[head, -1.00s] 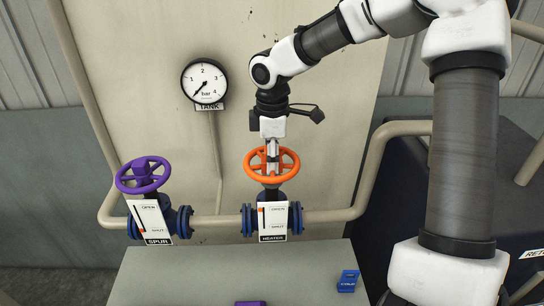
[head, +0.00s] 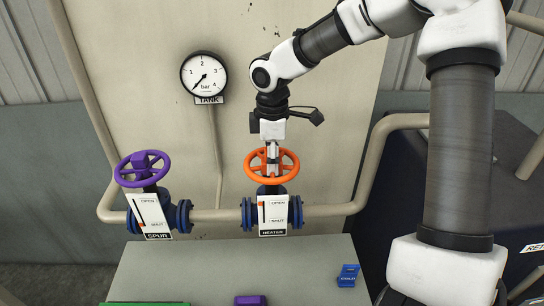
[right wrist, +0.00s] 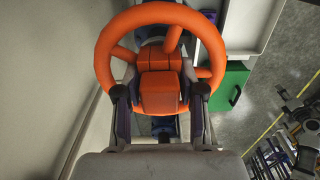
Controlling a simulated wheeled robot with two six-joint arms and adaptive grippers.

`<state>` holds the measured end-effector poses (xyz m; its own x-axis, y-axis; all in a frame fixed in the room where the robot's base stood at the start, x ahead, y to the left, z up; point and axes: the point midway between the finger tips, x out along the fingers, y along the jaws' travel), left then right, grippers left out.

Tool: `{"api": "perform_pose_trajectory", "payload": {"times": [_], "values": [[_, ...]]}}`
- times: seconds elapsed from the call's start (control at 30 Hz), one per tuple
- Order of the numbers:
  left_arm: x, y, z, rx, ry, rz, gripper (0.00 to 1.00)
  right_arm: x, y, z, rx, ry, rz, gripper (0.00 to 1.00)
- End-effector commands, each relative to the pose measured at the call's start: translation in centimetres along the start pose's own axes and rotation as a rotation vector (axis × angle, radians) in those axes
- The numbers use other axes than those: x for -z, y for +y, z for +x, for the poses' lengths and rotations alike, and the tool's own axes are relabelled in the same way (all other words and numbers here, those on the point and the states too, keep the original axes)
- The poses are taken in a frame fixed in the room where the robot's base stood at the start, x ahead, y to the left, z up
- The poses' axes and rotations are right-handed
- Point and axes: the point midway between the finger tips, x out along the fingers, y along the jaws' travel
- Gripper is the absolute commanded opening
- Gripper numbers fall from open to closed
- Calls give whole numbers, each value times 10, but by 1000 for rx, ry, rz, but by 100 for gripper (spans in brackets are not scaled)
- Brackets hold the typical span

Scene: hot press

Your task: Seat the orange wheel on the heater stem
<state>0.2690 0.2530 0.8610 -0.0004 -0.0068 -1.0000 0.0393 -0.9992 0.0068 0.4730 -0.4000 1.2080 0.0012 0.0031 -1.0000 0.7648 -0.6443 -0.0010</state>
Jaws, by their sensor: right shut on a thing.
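The orange wheel (head: 287,171) is at the top of the heater valve (head: 273,214), level over its stem. In the right wrist view the orange wheel (right wrist: 103,62) fills the upper middle. My right gripper (head: 272,158) points down from above and is shut on the wheel's orange hub block (right wrist: 159,93), one finger on each side. The stem is mostly hidden under the wheel, so I cannot tell whether the hub is fully down on it. My left gripper is not in view.
The spur valve with its purple wheel (head: 142,171) stands to the left on the same pipe. A tank gauge (head: 203,77) hangs above. A grey cabinet top (head: 235,268) in front carries a blue tag (head: 348,275) and a purple block (head: 250,300).

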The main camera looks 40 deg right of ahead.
Motion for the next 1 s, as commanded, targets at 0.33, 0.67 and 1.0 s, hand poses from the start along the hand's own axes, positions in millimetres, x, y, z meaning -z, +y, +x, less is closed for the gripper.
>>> {"api": "perform_pose_trajectory", "payload": {"times": [0.33,0.67,1.0], "values": [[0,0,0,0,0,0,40,0,0,1,-1,1,0,68],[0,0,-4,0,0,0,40,0,0,-3,0,0,-1,68],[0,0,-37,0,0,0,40,0,0,-37,-1,0,-1,68]]}}
